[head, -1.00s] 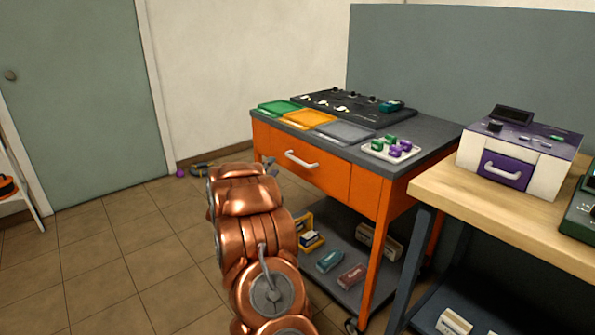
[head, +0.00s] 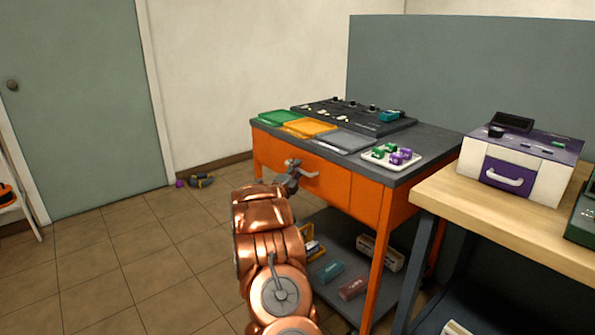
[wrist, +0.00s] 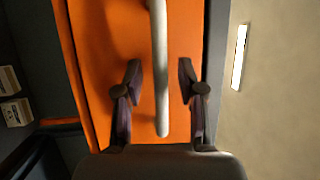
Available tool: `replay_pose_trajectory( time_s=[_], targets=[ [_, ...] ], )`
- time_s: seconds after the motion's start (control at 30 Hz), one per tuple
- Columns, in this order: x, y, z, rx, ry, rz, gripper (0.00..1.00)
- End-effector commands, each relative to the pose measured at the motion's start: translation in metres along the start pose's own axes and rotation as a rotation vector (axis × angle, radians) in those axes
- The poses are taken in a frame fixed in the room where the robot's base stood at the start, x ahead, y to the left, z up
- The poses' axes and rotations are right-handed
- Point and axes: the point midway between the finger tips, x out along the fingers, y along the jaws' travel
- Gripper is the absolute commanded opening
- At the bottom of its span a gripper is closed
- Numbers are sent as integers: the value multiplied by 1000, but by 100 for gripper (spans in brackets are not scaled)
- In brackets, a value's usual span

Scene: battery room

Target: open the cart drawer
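The orange cart (head: 400,208) stands right of centre in the head view, with its drawer (head: 330,184) shut on the front. The drawer's pale bar handle (head: 312,174) is partly hidden by my gripper (head: 292,174), which is at the left part of the drawer front. In the wrist view the handle (wrist: 160,65) runs upright between the two fingers of my gripper (wrist: 160,80). The fingers are apart, with a gap on each side of the bar. The orange drawer front (wrist: 105,50) lies behind the handle.
Green, orange and grey trays (head: 345,140) and a white tray (head: 370,160) of small green and purple parts lie on the cart top. The lower shelf (head: 325,225) holds several boxes. A wooden bench (head: 500,217) with a purple-and-white box (head: 530,188) stands close right. Floor at left is mostly free.

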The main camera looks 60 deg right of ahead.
Motion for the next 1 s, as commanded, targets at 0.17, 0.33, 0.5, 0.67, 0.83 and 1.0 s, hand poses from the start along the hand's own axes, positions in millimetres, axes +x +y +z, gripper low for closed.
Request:
replay_pose_trajectory(
  time_s=[0.17,0.33,0.5,0.67,0.83,1.0],
  targets=[
    [5,1,0,-1,-1,2,39],
    [6,1,0,-1,-1,2,39],
    [6,0,0,-1,-1,1,31],
    [6,0,0,-1,-1,1,14],
    [6,0,0,-1,-1,1,0],
    [6,1,0,-1,-1,2,0]
  ],
)
